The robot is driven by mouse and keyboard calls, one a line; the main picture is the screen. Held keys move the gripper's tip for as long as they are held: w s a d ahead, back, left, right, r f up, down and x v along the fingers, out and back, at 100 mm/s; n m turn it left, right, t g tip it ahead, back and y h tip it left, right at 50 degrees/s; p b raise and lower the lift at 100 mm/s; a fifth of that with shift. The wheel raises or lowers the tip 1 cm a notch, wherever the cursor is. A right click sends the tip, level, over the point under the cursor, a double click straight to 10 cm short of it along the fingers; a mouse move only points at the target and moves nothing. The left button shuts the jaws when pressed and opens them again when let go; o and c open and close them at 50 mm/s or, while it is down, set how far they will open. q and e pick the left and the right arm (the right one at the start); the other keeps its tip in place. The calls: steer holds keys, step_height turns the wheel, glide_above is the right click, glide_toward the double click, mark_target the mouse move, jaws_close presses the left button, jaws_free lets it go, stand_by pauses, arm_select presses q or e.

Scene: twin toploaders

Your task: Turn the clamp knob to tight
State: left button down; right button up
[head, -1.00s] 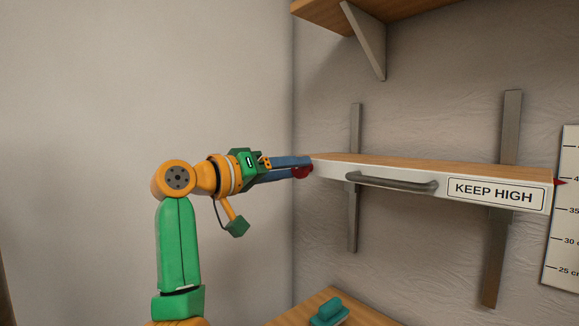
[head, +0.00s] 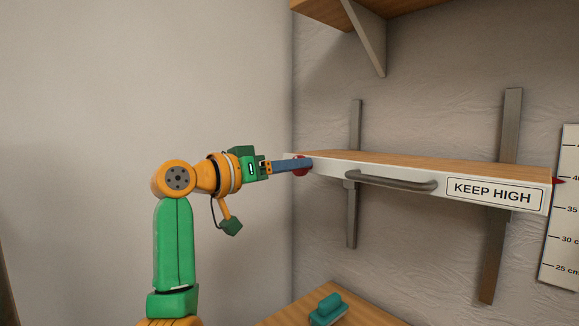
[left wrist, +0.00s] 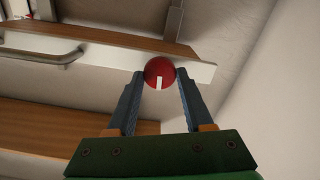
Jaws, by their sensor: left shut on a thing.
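The red clamp knob (head: 301,171) sits at the left end of the white front edge of the shelf (head: 330,170). In the left wrist view the round knob (left wrist: 159,68) shows a white mark pointing toward the bottom of the picture. My left gripper (head: 306,164) reaches in from the left, its blue fingers shut on the knob. In the left wrist view one finger of the left gripper (left wrist: 160,76) is on each side of the knob. In the head view the near finger hides part of it. My right gripper is not in view.
A grey handle (head: 392,182) and a "KEEP HIGH" label (head: 492,192) are on the shelf front. A height scale (head: 563,215) hangs at the right. A teal object (head: 328,309) sits on a lower wooden surface (head: 365,314). Another shelf (head: 345,12) is above.

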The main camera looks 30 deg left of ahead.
arm_select(q)
steer(key=shift+c, duration=1.5)
jaws_free()
steer(key=b+v, duration=0.2)
steer(key=v, duration=0.5)
steer(key=shift+b, duration=0.35)
